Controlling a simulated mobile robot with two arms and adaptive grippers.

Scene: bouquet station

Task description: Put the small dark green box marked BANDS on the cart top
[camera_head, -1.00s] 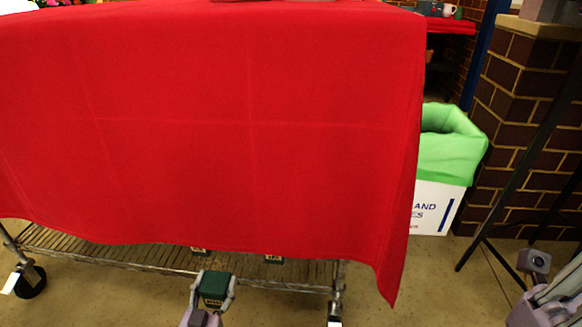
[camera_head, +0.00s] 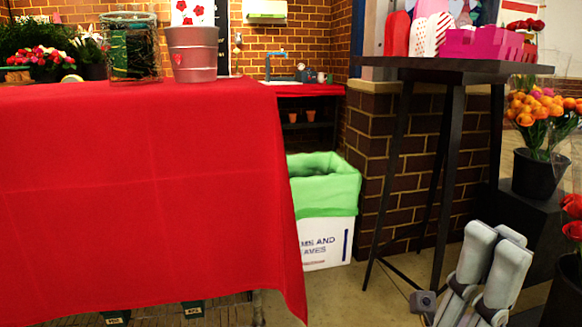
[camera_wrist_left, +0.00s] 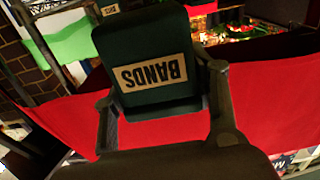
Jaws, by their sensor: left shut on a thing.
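The small dark green box marked BANDS (camera_wrist_left: 150,45) is between the two fingers of my left gripper (camera_wrist_left: 162,100) in the left wrist view. Its tan label reads upside down there. The left gripper is shut on the box, in front of red cloth; neither is in the head view. A red-draped wheeled cart (camera_head: 140,190) fills the left of the head view, its top edge in sight.
A glass jar (camera_head: 131,50) and a pink-grey pot (camera_head: 193,55) stand on the draped top, with bare cloth near them. Dark green boxes (camera_head: 192,310) show below the cloth. A green-lined white bin (camera_head: 326,240) and a dark tall table (camera_head: 450,70) stand to the right.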

